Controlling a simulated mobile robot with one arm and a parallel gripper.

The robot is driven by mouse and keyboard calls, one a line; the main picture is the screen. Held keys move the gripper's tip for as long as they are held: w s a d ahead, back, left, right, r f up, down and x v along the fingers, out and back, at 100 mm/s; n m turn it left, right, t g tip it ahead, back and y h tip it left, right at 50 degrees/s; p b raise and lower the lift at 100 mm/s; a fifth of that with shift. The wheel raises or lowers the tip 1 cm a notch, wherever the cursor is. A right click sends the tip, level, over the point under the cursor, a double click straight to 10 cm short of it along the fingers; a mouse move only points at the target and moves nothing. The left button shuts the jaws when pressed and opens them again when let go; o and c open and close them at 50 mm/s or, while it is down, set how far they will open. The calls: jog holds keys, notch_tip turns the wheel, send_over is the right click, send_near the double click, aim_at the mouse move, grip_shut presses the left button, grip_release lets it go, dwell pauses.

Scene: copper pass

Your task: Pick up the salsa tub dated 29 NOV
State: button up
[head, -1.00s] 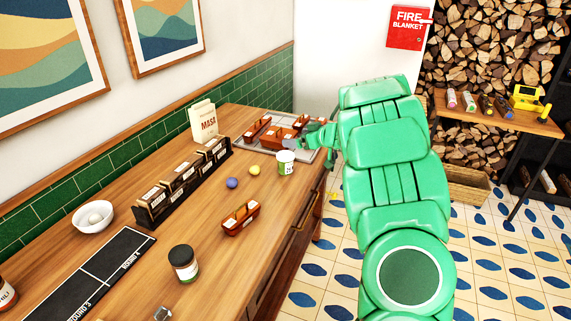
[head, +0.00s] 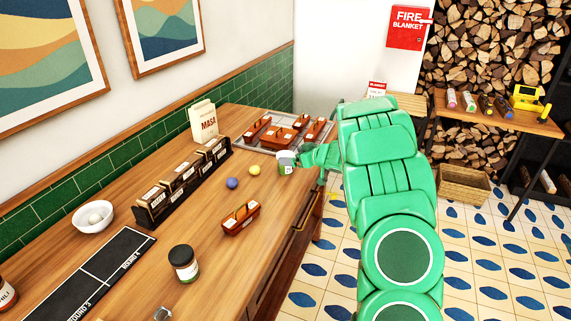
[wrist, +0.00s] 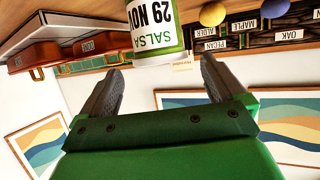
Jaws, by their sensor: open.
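The salsa tub (head: 285,168) is a small white tub with a green band, standing on the wooden counter near its right edge. In the wrist view, which is upside down, the tub (wrist: 156,25) reads "SALSA 29 NOV". My gripper (wrist: 158,75) is open, with its two dark fingers apart and the tub just beyond and roughly between their tips. In the head view my gripper (head: 294,160) reaches in from the right at the tub, partly covering it. I cannot tell whether a finger touches it.
A purple ball (head: 232,183) and a yellow ball (head: 254,169) lie left of the tub. A brown caddy (head: 241,218) and a dark-lidded jar (head: 184,263) stand nearer. A tray (head: 262,148) with several brown caddies lies behind. A dark labelled rack (head: 183,182) stands left.

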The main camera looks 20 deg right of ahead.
aim_at(287, 156)
jog(key=x, duration=0.4)
jog(key=shift+f, duration=0.35)
jog(key=shift+w+a, duration=0.2)
jog(key=shift+w, duration=0.1)
jog(key=c, duration=1.1)
jog(key=shift+c, duration=0.2)
